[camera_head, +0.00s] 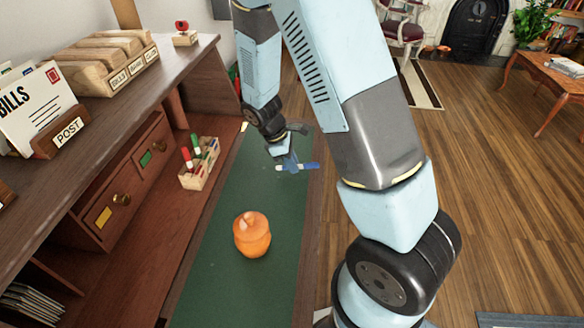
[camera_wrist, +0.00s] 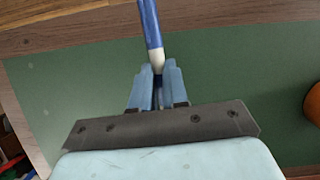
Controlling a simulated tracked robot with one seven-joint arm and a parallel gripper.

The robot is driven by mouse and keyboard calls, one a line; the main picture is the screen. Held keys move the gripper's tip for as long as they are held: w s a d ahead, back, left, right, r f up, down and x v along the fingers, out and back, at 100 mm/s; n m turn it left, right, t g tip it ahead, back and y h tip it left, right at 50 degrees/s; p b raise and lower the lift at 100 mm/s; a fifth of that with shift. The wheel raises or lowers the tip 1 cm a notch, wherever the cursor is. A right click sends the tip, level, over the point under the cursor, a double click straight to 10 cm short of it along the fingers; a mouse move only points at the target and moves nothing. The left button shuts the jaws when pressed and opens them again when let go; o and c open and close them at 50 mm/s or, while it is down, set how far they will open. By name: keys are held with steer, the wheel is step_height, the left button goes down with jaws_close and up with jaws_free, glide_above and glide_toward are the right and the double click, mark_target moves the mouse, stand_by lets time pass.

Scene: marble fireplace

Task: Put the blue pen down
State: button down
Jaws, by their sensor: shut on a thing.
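The blue pen (camera_head: 311,166) has a blue and white barrel. My gripper (camera_head: 291,164) is shut on it, over the far part of the green desk mat (camera_head: 215,225). In the wrist view, the fingers (camera_wrist: 157,84) close around the pen's lower part. The pen (camera_wrist: 150,24) sticks out from them past the mat's edge, over the wooden border. In the head view it lies roughly level, pointing right. Whether it touches the desk I cannot tell.
A wooden box of coloured markers (camera_head: 200,172) sits left of the mat, below the drawers (camera_head: 127,180). The mat between jar and gripper is clear. The desk's wooden edge (camera_head: 311,225) runs along the right.

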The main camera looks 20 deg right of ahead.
steer(key=shift+f, duration=1.2)
steer(key=shift+f, duration=0.15)
steer(key=c, duration=1.1)
jaws_free()
steer(key=shift+c, duration=0.2)
steer(key=v, duration=1.2)
steer(key=s+d+r+m+t+y, duration=0.1)
steer(key=s+d+r+m+y, duration=0.15)
steer(key=r, duration=0.55)
steer(key=s+d+r+m+t+y, duration=0.15)
steer(key=s+d+r+m, duration=0.25)
steer(key=r, duration=0.5)
steer(key=s+d+r+m+t, duration=0.2)
steer(key=s+r+m, duration=0.2)
steer(key=s, duration=0.3)
steer(key=s+d+r+m+t, duration=0.2)
steer(key=s+r+m, duration=0.1)
steer(key=s+r, duration=0.3)
steer(key=shift+s+m, duration=0.35)
steer(key=shift+s, duration=0.15)
